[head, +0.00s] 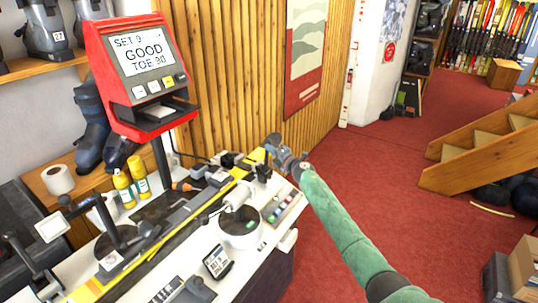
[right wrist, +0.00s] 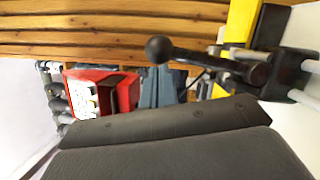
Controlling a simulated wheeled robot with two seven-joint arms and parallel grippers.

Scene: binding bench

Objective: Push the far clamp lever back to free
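The far clamp lever (right wrist: 195,56) shows in the right wrist view as a dark bar with a round black knob at its left end. Its right end joins a black clamp block on pale rods, beside a yellow rail (right wrist: 242,20). In the head view my right gripper (head: 272,146) is at the far end of the yellow rail (head: 160,238), where the clamp is small and partly hidden. Dark grey parts of my right gripper (right wrist: 170,140) fill the bottom of the wrist view, below the lever. A gap shows between them and the knob. Whether its fingers are apart is unclear. My left gripper is out of view.
A red display unit (head: 135,75) reading "GOOD" stands over the bench on a post. Yellow bottles (head: 139,174), a white round pot (head: 239,232) and a small tray (head: 281,207) crowd the bench. A slatted wood wall (head: 230,65) rises behind; red carpet is open at right.

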